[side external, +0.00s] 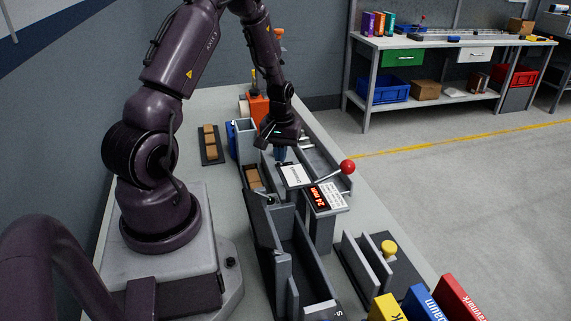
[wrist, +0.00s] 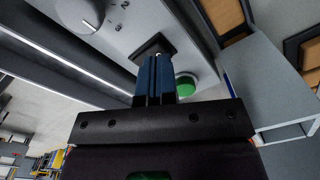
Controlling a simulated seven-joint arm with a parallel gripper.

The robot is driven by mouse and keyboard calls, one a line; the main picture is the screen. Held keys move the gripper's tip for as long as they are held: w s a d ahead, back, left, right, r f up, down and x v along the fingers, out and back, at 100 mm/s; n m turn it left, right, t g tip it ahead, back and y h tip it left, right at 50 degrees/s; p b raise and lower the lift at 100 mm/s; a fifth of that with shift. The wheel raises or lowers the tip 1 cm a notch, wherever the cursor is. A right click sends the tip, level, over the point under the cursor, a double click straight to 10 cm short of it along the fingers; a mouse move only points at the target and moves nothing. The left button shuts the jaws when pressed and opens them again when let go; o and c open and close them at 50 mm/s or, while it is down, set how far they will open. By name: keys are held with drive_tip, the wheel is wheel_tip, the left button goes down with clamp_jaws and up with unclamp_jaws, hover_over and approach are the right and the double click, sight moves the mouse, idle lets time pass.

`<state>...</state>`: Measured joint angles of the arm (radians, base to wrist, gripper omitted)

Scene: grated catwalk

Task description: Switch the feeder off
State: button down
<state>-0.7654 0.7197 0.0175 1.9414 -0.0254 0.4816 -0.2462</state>
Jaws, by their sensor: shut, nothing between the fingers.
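The feeder's pale grey panel (wrist: 125,28) fills the upper middle of the wrist view. On it are a black square plate (wrist: 146,47) with a small metal switch lever (wrist: 158,54), a green round button (wrist: 185,86) and a grey dial (wrist: 80,12). My gripper (wrist: 155,60) is shut and empty. Its blue fingers overlap the black plate, with their tips at or very near the lever; I cannot tell if they touch. In the side view my gripper (side external: 280,156) points down over the feeder (side external: 297,176), and the switch is hidden there.
A red-ball lever (side external: 347,167) and an orange display (side external: 319,197) stand right of my gripper. Brown blocks (side external: 253,177) sit in a chute to its left. An orange box (side external: 258,107) stands behind. Grey dividers (side external: 368,258) and coloured boxes (side external: 421,301) are in front.

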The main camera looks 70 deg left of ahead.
drive_tip(key=shift+f, duration=0.85)
idle(0.3)
drive_tip(key=shift+r, duration=3.55)
